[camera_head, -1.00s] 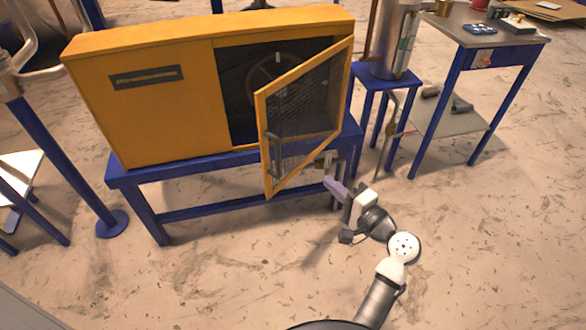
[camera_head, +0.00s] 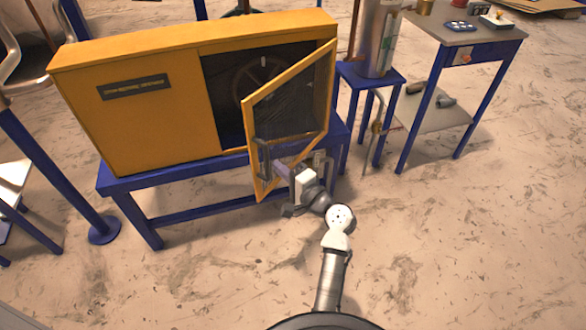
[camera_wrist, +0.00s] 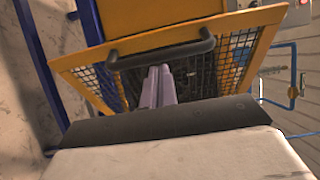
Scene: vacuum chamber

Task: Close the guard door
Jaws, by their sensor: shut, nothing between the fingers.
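The guard door (camera_head: 288,118) is a yellow-framed mesh panel, hinged on the right of the opening in the yellow housing (camera_head: 140,115). It stands ajar, its left edge swung out toward me. A dark bar handle (camera_head: 262,160) is on its free side. My gripper (camera_head: 280,172) is at the lower part of the door, close to the handle. In the wrist view, the shut, empty fingers (camera_wrist: 158,84) point at the door below the handle (camera_wrist: 160,54). I cannot tell whether they touch the mesh. The wheel inside the housing is partly hidden.
The housing stands on a blue frame table (camera_head: 175,178). To the right are a metal cylinder (camera_head: 378,40) on a blue stand and a side table (camera_head: 455,32) with small items. The floor (camera_head: 450,240) in front is clear.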

